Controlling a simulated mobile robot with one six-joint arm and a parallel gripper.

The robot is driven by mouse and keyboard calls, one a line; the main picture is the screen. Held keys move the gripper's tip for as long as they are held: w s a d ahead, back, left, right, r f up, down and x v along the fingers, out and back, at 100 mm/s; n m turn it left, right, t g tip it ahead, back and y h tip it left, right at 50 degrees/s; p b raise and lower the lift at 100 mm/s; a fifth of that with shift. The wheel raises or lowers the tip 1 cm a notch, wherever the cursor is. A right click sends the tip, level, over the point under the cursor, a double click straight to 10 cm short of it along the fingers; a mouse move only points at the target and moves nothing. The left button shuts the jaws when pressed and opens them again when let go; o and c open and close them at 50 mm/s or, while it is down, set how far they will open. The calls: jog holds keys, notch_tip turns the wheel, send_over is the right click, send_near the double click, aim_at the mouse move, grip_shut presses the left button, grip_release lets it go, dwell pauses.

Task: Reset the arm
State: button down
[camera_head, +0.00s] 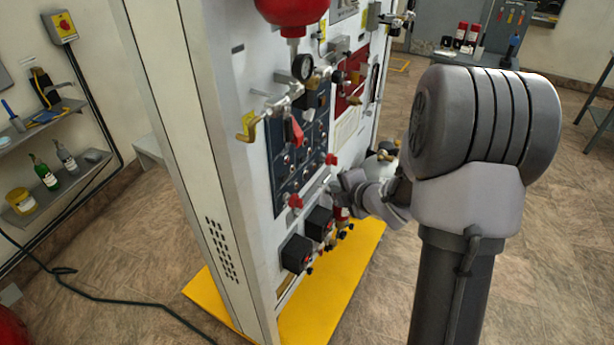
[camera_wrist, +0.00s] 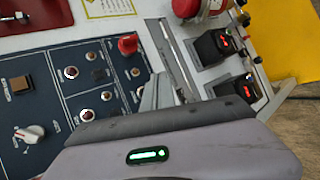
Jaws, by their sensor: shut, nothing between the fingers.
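My gripper (camera_head: 347,186) is at the front of the tall white trainer cabinet (camera_head: 180,110), beside the lower edge of its dark blue control panel (camera_head: 285,172). In the wrist view, the closed fingers (camera_wrist: 163,92) point at the strip between the blue panel (camera_wrist: 75,115) and two black display boxes. They hold nothing. Whether they touch the panel cannot be told. My arm's grey links fill the right of the head view.
A red knob (camera_wrist: 128,44) stands out near the fingers. The display boxes (camera_wrist: 217,46) (camera_wrist: 238,90) jut out low on the cabinet. Floor beyond the yellow base (camera_head: 345,275) is clear.

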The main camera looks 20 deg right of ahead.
dwell(0.3)
jog(key=s+a+r+m+g+h, duration=0.2)
jog(key=s+a+r+m+h, duration=0.25)
jog(key=s+r+m, duration=0.55)
jog(key=s+a+r+m+g+y, duration=0.2)
jog(key=s+a+m, duration=0.5)
jog(key=s+a, duration=0.1)
jog(key=s+a+r+m+g+y, duration=0.1)
jog(key=s+a+r+m+y, duration=0.1)
jog(key=s+a+m, duration=0.5)
jog(key=s+a+y, duration=0.1)
jog(key=s, duration=0.3)
jog(key=shift+a+r+g+y, duration=0.15)
jog(key=shift+a+g+y, duration=0.15)
jog(key=shift+g+y, duration=0.1)
